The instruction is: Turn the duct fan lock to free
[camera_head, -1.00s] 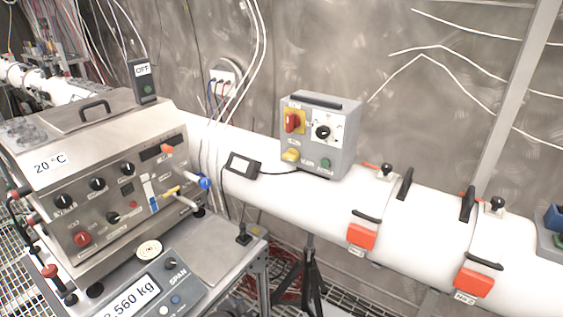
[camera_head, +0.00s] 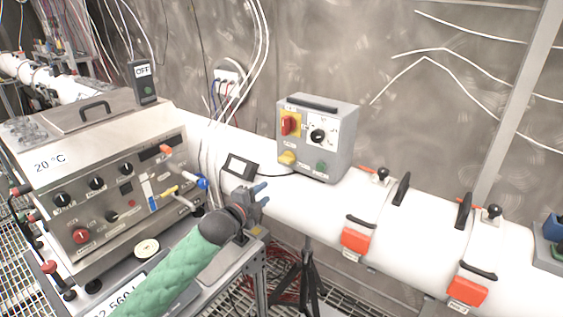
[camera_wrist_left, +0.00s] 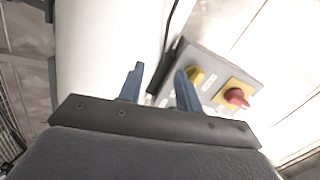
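A grey control box (camera_head: 340,140) sits on the white duct. Its front has a red rotary handle (camera_head: 288,125) on a yellow plate, which looks like the fan lock, and the handle stands roughly upright. A black knob (camera_head: 318,136) is to its right; a yellow knob (camera_head: 287,158) and a green button (camera_head: 321,167) are below. My left gripper (camera_head: 264,194) is open and empty, below and left of the box, apart from it. In the left wrist view, its blue fingers (camera_wrist_left: 160,75) point towards the yellow knob (camera_wrist_left: 195,76) and the red handle (camera_wrist_left: 236,97).
A small black display (camera_head: 241,167) is on the duct, left of the box, with a cable to it. A steel instrument cabinet (camera_head: 50,180) and a scale stand at the left. Orange latches (camera_head: 356,240) and black handles line the duct at the right.

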